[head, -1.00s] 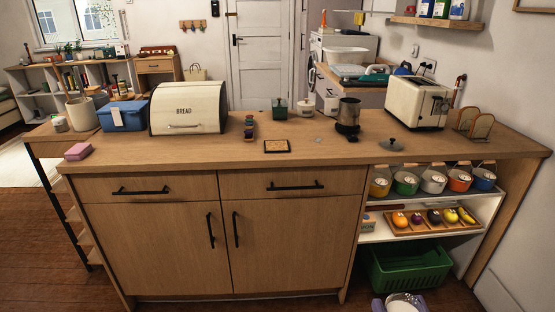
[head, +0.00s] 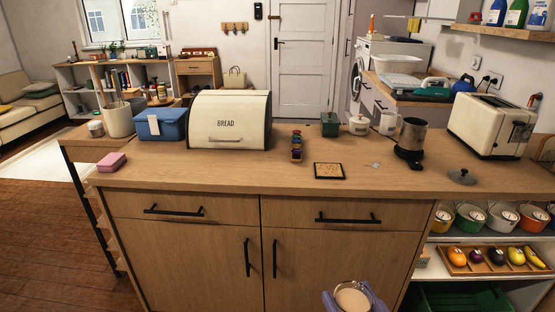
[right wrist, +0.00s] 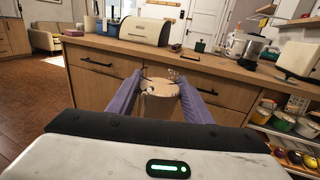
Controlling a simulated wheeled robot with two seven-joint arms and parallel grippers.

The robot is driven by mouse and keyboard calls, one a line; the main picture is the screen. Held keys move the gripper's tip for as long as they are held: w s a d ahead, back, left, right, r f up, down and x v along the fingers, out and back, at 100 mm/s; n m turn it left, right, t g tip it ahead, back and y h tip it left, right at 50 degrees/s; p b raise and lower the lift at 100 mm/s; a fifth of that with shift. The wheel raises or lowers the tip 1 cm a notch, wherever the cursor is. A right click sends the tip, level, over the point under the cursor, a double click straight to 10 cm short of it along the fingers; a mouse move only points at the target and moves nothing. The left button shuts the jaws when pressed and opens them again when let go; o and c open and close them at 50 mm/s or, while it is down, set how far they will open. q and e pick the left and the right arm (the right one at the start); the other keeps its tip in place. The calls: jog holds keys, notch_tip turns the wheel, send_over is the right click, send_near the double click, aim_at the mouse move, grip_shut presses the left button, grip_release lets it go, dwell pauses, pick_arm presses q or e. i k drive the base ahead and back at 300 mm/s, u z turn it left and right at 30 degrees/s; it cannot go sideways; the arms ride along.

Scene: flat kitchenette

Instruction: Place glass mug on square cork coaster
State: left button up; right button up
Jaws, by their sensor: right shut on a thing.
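The glass mug (head: 352,299), with a pale, whitish look, is at the bottom edge of the head view, in front of the counter. My right gripper (head: 350,298) is shut on it, with one purple finger on each side. In the right wrist view the mug (right wrist: 160,92) sits upright between the fingertips, in front of the drawers. The square cork coaster (head: 329,164) lies flat and bare on the counter top, dark-edged, behind and above the mug in the picture. It shows small in the right wrist view (right wrist: 200,46). My left gripper is not in view.
The wooden counter (head: 220,177) is clear in front of the coaster.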

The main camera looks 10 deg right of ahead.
aim_at(328, 171)
jog(key=z, duration=0.1)
jog(key=i, duration=1.2)
jog(key=z, duration=0.55)
